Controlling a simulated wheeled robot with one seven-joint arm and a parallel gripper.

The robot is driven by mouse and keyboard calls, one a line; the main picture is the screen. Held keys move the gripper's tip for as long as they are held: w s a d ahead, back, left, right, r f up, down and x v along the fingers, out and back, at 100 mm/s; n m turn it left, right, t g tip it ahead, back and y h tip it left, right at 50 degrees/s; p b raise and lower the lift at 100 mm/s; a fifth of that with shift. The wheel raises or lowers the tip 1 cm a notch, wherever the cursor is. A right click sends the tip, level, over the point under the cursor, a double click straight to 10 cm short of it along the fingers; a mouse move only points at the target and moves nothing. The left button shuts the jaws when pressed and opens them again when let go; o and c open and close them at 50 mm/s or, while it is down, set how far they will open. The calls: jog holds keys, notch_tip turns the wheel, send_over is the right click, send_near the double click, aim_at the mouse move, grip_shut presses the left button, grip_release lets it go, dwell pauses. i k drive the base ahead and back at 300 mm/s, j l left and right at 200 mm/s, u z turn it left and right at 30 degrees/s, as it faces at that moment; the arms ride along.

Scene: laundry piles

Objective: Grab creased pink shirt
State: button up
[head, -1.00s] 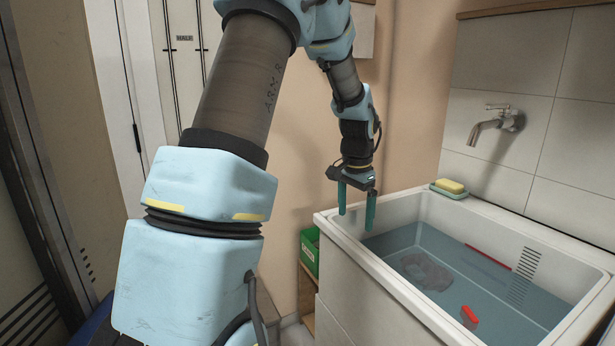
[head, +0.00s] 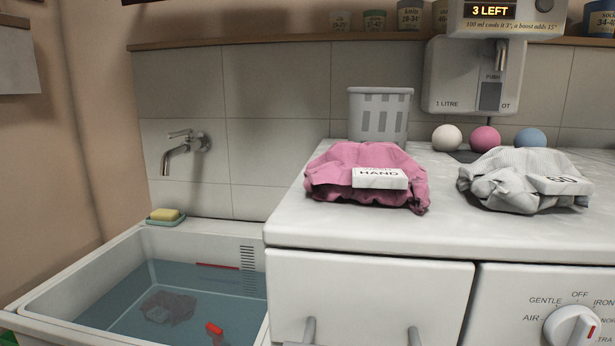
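The creased pink shirt (head: 340,167) lies in a crumpled heap on the white countertop, near its left front edge. A white tag reading HAND (head: 380,178) rests on its front. My gripper is out of the head view now, so its opening and its distance from the shirt are hidden.
A grey striped garment (head: 507,178) with a tag lies to the right. Behind are a slatted basket (head: 379,115), three balls (head: 485,139) and a dispenser (head: 480,80). The water-filled sink (head: 40,293) is left and lower. Bare countertop (head: 450,225) lies in front.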

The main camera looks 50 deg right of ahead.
aim_at(364, 172)
jog(key=k+l+z, duration=0.15)
jog(key=k+l, duration=0.2)
jog(key=k, duration=0.25)
jog(key=k+l+z, duration=0.2)
jog(key=k+l, duration=0.2)
jog(key=k, duration=0.15)
jog(key=k+l+z, duration=0.15)
jog(key=l, duration=0.25)
jog(key=i, duration=0.15)
